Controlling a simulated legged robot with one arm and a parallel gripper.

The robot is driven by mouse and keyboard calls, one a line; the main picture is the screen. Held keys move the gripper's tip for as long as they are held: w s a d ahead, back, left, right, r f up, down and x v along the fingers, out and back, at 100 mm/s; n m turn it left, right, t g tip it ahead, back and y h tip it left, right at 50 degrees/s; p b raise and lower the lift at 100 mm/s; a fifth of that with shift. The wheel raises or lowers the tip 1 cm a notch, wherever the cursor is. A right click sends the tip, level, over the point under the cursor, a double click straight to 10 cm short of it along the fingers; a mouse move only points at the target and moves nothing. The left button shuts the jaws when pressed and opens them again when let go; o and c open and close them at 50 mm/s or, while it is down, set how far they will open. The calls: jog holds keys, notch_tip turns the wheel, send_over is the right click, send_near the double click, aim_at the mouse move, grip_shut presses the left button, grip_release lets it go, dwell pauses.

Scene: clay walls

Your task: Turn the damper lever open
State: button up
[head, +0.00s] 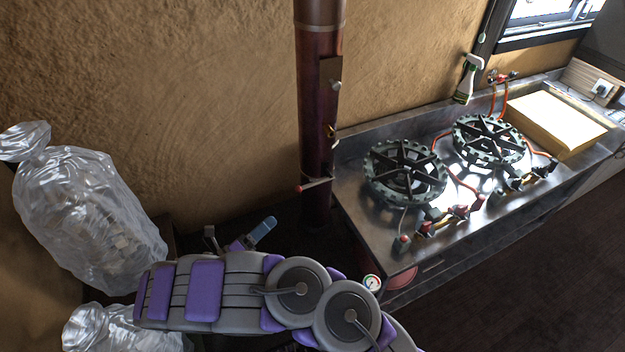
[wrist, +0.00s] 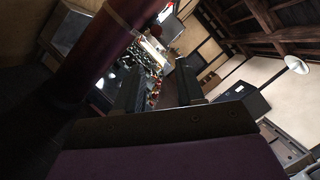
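A dark red flue pipe (head: 317,110) stands against the clay wall in the head view. A lever with a red tip (head: 315,185) sticks out from its lower part, roughly level. The pipe also crosses the upper left of the wrist view (wrist: 108,38), where I cannot make out the lever. My gripper (head: 236,232) is below and left of the lever, apart from it. Its two tips, one dark and one blue, stand apart with nothing seen between them. My arm hides part of the area below. A purple and dark part of mine fills the bottom of the wrist view.
A metal counter (head: 360,205) with two gas burners (head: 405,171) (head: 488,140) stands right of the pipe. A spray bottle (head: 468,80) and a yellowish box (head: 556,123) are farther back. Filled clear plastic bags (head: 88,215) are at the left. Dark floor (head: 530,260) lies open at lower right.

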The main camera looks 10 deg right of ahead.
aim_at(310, 184)
jog(key=b+x, duration=0.3)
jog(key=x, duration=1.4)
jog(key=shift+w, duration=0.1)
jog(key=shift+a, duration=0.1)
jog(key=shift+c, duration=0.5)
grip_shut()
